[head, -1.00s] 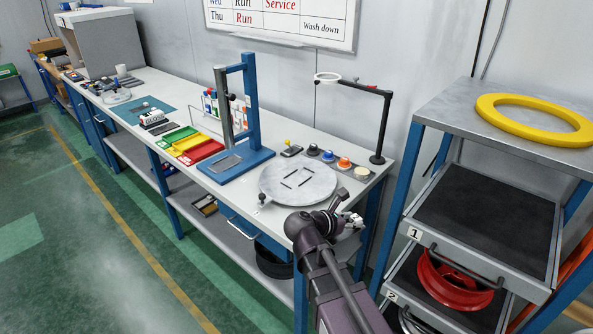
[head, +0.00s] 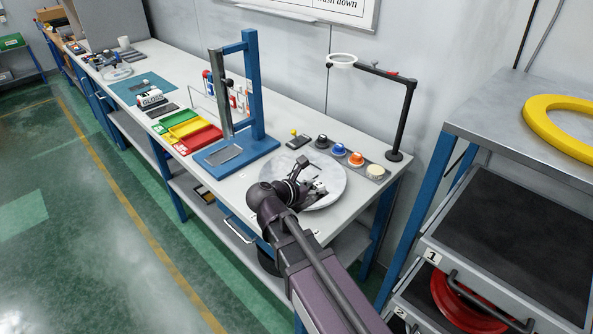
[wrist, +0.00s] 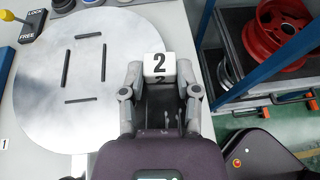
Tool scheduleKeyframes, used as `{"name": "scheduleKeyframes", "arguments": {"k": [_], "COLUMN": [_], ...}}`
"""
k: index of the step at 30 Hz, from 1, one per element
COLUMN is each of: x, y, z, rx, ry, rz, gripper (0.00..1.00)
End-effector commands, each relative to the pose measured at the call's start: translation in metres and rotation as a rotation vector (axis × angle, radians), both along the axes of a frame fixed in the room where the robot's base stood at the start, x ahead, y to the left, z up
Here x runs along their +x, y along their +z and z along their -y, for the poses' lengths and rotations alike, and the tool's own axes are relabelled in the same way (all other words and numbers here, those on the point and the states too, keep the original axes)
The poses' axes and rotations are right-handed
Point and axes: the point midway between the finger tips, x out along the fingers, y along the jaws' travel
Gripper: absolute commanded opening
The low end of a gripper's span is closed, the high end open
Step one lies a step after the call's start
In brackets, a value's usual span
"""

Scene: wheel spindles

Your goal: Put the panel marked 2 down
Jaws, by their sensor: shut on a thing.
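In the wrist view my gripper (wrist: 161,88) is shut on the panel marked 2 (wrist: 159,66), a small white block with a black 2 on its face. The panel is between the two fingertips, at the right edge of the round grey disc (wrist: 60,85). I cannot tell whether the panel touches a surface. The disc has several dark slots. In the head view my gripper (head: 318,189) is over the disc (head: 329,200) on the bench, and my arm covers part of the disc. The panel is too small to make out clearly there.
A row of coloured buttons (head: 356,159) lies behind the disc. A black stand with a ring (head: 405,120) rises at the bench's back right. A blue frame (head: 252,90) stands to the left. A shelf rack (head: 470,115) with a red wheel (head: 462,305) is at the right.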

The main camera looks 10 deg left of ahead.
Motion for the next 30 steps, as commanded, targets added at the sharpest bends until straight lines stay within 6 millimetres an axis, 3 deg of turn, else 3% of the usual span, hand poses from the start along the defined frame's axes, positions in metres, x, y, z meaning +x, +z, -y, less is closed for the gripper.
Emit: {"name": "scheduleKeyframes", "arguments": {"k": [20,26,30], "x": [0.004,0.026,0.054], "y": [0.0,-0.003,-0.007], "z": [-0.001,-0.023,-0.051], "rx": [0.0,-0.001,-0.001], "ry": [-0.003,0.005,0.017], "rz": [0.0,0.001,0.001], "gripper": [0.0,0.0,0.0]}}
